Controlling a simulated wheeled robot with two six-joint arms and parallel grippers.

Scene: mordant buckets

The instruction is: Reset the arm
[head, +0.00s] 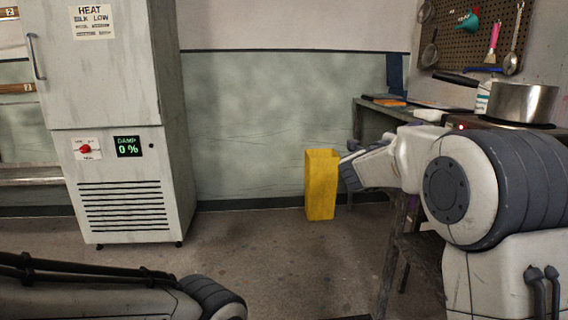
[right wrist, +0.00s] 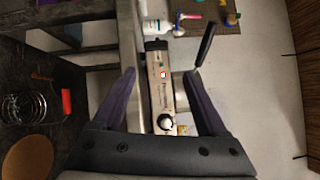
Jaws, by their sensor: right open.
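My right arm reaches in from the right in the head view, with its dark gripper (head: 350,172) in front of the yellow bin's right edge as seen from here. In the right wrist view the two dark fingers of my right gripper (right wrist: 160,85) stand wide apart with nothing held. A hot plate's control panel with a white knob (right wrist: 166,122) shows between and beyond them. My left arm (head: 110,300) lies low across the bottom left of the head view; its gripper is out of the picture.
A grey cabinet (head: 120,190) reading "DAMP 0 %" stands at left. A yellow bin (head: 321,185) stands on the floor by the wall. At right, a workbench (head: 368,118) holds a steel pot (head: 522,103) beneath a pegboard (head: 460,45). The floor between cabinet and bin is clear.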

